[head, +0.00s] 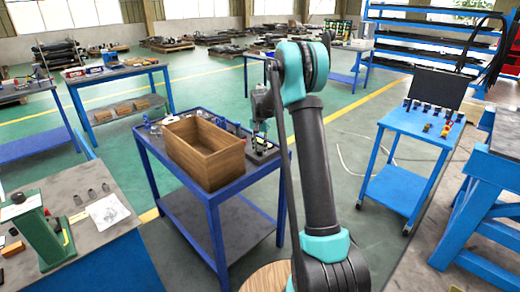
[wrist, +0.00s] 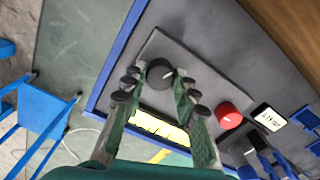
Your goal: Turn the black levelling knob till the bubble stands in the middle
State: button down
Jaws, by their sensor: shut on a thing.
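The black levelling knob (wrist: 160,73) sits on a dark grey plate (wrist: 205,68) in the wrist view. My gripper (wrist: 158,78) is shut on it, one fingertip on each side; a small pale mark shows on the knob's top. A yellow strip (wrist: 160,130), perhaps the level vial, lies between the fingers and is partly covered by them; I cannot make out a bubble. A red knob (wrist: 228,115) stands right of the fingers. In the head view my gripper (head: 262,146) points down at the blue table's right end; the knob is too small to tell there.
A wooden box (head: 205,150) stands on the blue table (head: 187,197) close left of my gripper. A small white-faced device (wrist: 269,118) and blue parts lie right of the red knob. A blue cart (head: 408,125) stands to the right, with open floor between.

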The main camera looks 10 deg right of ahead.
aim_at(260, 150)
jog(key=shift+m, duration=1)
jog(key=c, duration=1.2)
grip_release()
jog(key=shift+r, duration=0.1)
notch_tip(260, 150, up, 12)
jog(key=shift+f, duration=0.1)
jog(key=s+d+f+n+t, duration=0.1)
jog(key=s+f+n, duration=0.2)
jog(key=s, duration=1.1)
jog(key=s+d+f+n+t, duration=0.1)
jog(key=s+f, duration=0.4)
jog(key=s, duration=0.9)
jog(key=s+d+f+n+t, duration=0.2)
jog(key=s+f+n, duration=0.2)
jog(key=s, duration=1)
jog(key=shift+d+n, duration=0.1)
jog(key=shift+n, duration=0.2)
